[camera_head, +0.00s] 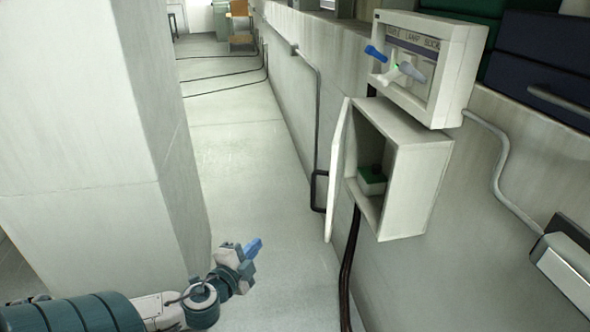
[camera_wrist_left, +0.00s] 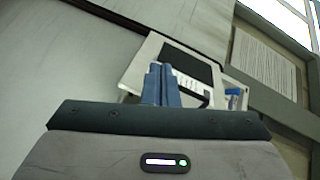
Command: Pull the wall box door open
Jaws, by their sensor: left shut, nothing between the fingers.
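The wall box (camera_head: 418,180) is a white box on the wall, with a small green-topped item (camera_head: 372,181) inside. Its white door (camera_head: 339,165) stands swung out from the left edge of the opening, so the inside shows. My left gripper (camera_head: 254,246) has its blue fingers closed together and empty. It is to the lower left of the door, apart from it. In the left wrist view the closed fingers (camera_wrist_left: 161,86) overlap a white-framed shape with a dark middle; I cannot tell for sure which part that is. My right gripper is not in view.
A white panel (camera_head: 452,70) with blue and grey levers hangs above the box. Dark cables (camera_head: 349,265) run down below the box. A pale pillar (camera_head: 90,120) stands at the left. The floor (camera_head: 240,160) between pillar and wall is mostly clear.

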